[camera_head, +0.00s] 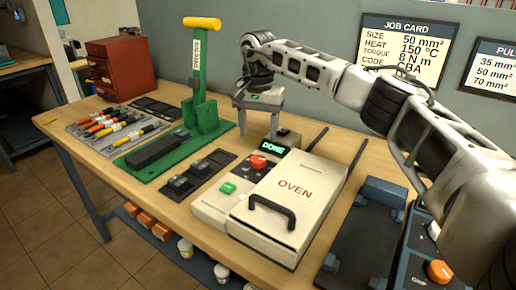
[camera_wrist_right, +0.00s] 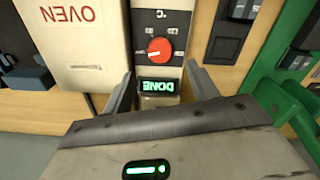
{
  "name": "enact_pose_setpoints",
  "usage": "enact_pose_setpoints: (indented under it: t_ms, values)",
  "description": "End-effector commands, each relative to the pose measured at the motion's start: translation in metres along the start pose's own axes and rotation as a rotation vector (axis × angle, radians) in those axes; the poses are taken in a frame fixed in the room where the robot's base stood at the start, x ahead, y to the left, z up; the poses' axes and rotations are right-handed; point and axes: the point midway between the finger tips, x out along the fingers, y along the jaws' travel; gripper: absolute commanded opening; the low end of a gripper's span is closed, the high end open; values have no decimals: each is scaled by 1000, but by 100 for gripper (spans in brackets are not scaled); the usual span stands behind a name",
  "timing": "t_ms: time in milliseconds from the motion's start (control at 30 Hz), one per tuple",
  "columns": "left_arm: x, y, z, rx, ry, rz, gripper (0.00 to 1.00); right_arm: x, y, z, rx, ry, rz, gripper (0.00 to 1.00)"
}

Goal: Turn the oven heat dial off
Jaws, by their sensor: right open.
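The white oven (camera_head: 290,205) stands on the bench with its lid shut and a black handle on top. Its red heat dial (camera_head: 258,161) is on the control strip on the left side. The dial (camera_wrist_right: 159,50) also shows in the right wrist view, with a white pointer mark and a scale around it. A green display (camera_head: 272,149) beside it reads DONE. My right gripper (camera_head: 258,130) is open and empty, above and behind the display, apart from the dial. In the right wrist view its fingers (camera_wrist_right: 160,90) stand either side of the display. My left gripper does not show.
A green lever press (camera_head: 201,90) with a yellow handle stands left of my right gripper. A green button (camera_head: 227,187) is on the oven's front strip. Dark trays, a tool rack (camera_head: 118,124) and a red drawer cabinet (camera_head: 122,66) are further left. Blue-grey equipment (camera_head: 380,194) stands right of the oven.

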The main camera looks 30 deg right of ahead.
Motion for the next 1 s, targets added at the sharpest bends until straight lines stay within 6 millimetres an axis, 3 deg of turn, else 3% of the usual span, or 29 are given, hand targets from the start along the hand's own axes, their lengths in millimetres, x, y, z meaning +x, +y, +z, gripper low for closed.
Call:
enact_pose_setpoints:
  t_ms: [200, 400, 1000]
  values:
    - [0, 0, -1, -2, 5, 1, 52, -51, -1, 0, 0, 1, -4, 59]
    - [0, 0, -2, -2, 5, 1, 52, -78, -1, 0, -1, 0, -2, 59]
    - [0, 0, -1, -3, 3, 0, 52, -85, 0, 0, -1, -1, -1, 59]
